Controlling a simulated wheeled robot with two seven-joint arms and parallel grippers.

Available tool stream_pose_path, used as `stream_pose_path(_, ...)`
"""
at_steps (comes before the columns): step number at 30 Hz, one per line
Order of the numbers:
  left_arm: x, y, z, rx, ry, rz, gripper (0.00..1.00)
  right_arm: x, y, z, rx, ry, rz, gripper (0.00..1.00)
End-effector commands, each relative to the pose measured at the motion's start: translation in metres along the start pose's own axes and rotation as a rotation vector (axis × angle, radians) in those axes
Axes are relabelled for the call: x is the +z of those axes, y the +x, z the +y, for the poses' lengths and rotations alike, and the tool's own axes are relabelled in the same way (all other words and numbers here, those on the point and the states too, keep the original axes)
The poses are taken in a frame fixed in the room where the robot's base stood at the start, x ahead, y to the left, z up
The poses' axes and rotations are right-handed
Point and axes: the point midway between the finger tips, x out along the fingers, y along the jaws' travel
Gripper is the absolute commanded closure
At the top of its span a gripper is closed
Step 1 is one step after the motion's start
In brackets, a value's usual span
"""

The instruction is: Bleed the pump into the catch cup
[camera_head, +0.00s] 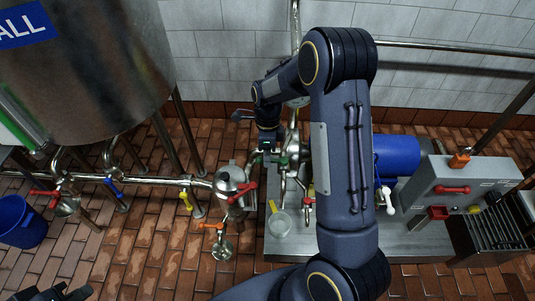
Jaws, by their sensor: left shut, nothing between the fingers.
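The blue pump motor (397,153) lies on a grey plinth (400,243), partly hidden behind my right arm. A clear cup (281,223), seemingly the catch cup, stands upright on the plinth's left part. Small valves stand behind it, one with a green handle (282,160) and one with a red handle (307,201). My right gripper (268,157) points down beside the green handle; whether it touches it, and its jaw opening, cannot be made out. My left gripper (62,294) is shut and empty at the bottom left edge, partly cut off, far from the cup.
A pipe with red, blue and yellow valve handles (186,199) runs along the left below a steel tank (85,80). An orange handle (213,226) is left of the cup. A control box (455,185) and a grate (492,228) stand right. A blue bucket (20,222) stands far left.

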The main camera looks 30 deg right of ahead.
Motion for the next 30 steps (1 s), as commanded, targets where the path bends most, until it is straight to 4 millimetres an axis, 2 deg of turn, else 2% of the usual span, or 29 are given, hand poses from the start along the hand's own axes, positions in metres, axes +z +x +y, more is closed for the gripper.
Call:
stream_pose_path(3,-0.0001,-0.0002,0.0,0.0,0.0,0.0,1.0,0.0,-0.0003,0.0,0.0,0.0,0.0,0.67)
stream_pose_path(11,-0.0001,-0.0002,0.0001,0.0,0.0,0.0,1.0,-0.0001,-0.0005,0.0,0.0,0.0,0.0,1.0)
stream_pose_path(23,-0.0006,-0.0013,0.0006,0.0,0.0,0.0,1.0,0.0,-0.0011,0.0005,-0.001,-0.011,0.002,1.0)
stream_pose_path(30,-0.0042,-0.0083,0.0038,0.0,0.0,0.0,1.0,0.0,-0.0019,0.0052,0.0,-0.094,0.02,1.0)
